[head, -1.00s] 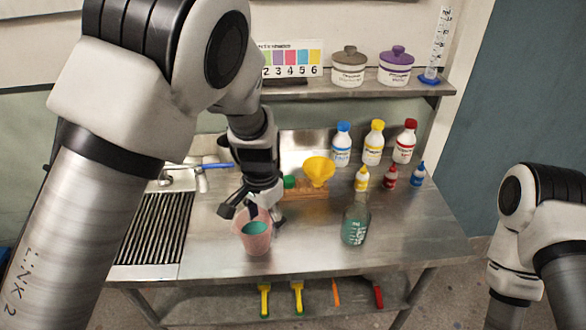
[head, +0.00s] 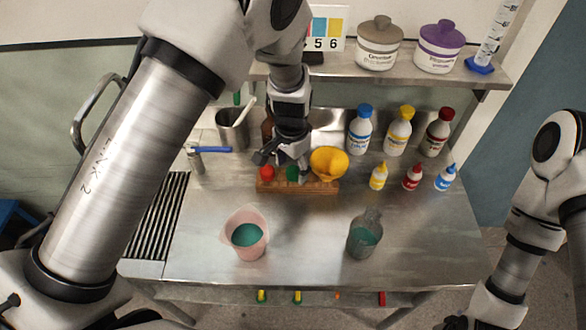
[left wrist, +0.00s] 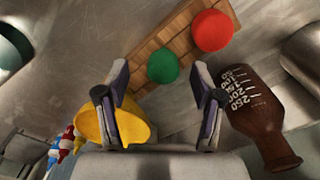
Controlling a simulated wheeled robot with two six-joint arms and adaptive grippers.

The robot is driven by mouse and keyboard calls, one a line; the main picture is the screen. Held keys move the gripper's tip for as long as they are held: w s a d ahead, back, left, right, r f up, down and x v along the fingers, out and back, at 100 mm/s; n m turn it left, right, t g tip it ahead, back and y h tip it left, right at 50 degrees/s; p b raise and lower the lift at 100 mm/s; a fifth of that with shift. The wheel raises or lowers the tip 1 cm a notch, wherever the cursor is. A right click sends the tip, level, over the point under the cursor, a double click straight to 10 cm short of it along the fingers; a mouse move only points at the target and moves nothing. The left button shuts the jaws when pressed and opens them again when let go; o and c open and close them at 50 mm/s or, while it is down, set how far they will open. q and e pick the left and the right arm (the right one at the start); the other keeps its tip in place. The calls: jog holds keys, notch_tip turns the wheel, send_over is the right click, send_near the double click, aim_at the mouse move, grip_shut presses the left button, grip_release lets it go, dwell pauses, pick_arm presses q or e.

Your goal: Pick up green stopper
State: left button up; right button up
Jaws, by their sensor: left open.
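The green stopper (head: 292,174) stands in a wooden rack (head: 325,188) on the steel table, between a red stopper (head: 267,173) and a yellow funnel (head: 328,163). My left gripper (head: 283,164) is over the rack, close to the green stopper, and hides part of it. In the left wrist view the open fingers of my left gripper (left wrist: 160,92) point towards the green stopper (left wrist: 163,66). The stopper lies just beyond the gap between the fingertips, and no finger is seen touching it. My right arm's end is cut off at the lower right of the head view.
A pink beaker (head: 249,246) and a flask (head: 364,238) hold teal liquid in front. Capped bottles (head: 398,131) stand to the right. The table's front middle is clear.

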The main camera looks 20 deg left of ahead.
aim_at(293, 170)
pick_arm(q)
jog(key=f, duration=0.1)
jog(key=w+f, duration=0.1)
jog(key=f, duration=0.1)
jog(key=shift+w, duration=0.1)
jog(key=shift+w+f, duration=0.15)
jog(key=shift+f, duration=0.05)
jog(key=shift+r, duration=0.1)
jog(key=shift+s+r, duration=0.15)
jog(key=shift+s, duration=0.15)
jog(key=c, duration=0.3)
jog(key=shift+s, duration=0.15)
jog(key=c, duration=0.7)
jog(key=shift+o, duration=0.2)
pick_arm(e)
jog(key=shift+w+r, duration=0.35)
